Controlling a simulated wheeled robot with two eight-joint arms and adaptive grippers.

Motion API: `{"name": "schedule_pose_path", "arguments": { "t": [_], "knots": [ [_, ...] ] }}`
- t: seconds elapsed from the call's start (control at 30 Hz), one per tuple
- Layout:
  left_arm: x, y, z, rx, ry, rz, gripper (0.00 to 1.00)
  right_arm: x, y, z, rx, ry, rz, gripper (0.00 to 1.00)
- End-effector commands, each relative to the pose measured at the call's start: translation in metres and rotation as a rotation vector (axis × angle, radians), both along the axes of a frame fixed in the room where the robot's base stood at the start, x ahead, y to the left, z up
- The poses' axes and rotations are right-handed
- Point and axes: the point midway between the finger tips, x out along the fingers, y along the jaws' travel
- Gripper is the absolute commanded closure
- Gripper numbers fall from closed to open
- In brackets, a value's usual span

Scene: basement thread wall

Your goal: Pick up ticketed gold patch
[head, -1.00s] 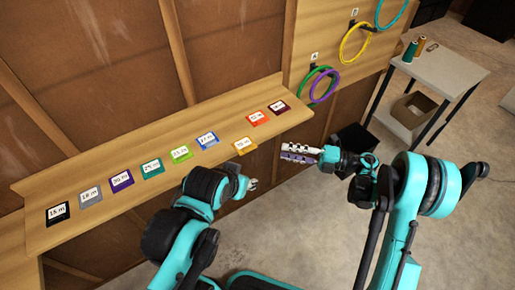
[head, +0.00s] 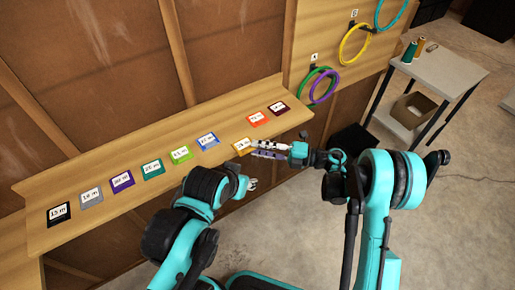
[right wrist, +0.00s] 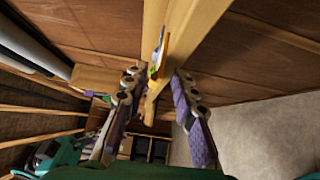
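The gold patch (head: 242,146) with a white ticket lies near the front edge of the wooden shelf (head: 150,200), in front of the row of other patches. My right gripper (head: 262,149) is just right of the patch, its fingertips at the shelf edge. In the right wrist view my right gripper (right wrist: 157,85) has its fingers apart, with the shelf edge and some coloured patches seen edge-on beyond them. I cannot tell the gold one apart there. My left gripper (head: 252,184) hangs in front of the shelf, below the gold patch; its opening is too small to read.
Other ticketed patches line the shelf, with a blue one (head: 208,140) to the left and an orange one (head: 259,118) behind. Coloured rings (head: 355,43) hang on the wall at right. A small table (head: 440,70) with thread spools stands further right.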

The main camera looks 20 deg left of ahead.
Motion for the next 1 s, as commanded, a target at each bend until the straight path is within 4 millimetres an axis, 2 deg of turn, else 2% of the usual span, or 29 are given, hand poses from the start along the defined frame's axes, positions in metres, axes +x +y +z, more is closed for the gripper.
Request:
{"name": "schedule_pose_path", "arguments": {
  "t": [0.2,0.4,0.7,0.9,1.0],
  "knots": [
    [0.0,0.0,0.0,0.0,0.0,0.0,0.6,0.0,0.0,0.0,0.0,0.0,0.0,0.74],
    [0.0,0.0,0.0,0.0,0.0,0.0,0.6,0.0,0.0,0.0,0.0,0.0,0.0,1.0],
    [0.0,0.0,0.001,0.0,0.0,0.0,0.6,0.0,0.0,0.002,0.0,0.0,0.0,1.0],
    [0.0,0.0,0.014,0.0,0.0,0.0,0.6,0.0,0.0,0.025,0.0,0.0,0.0,1.0],
    [0.0,0.0,0.014,0.0,0.0,0.0,0.6,0.0,0.0,0.027,0.0,0.0,0.0,1.0]
  ]
}}
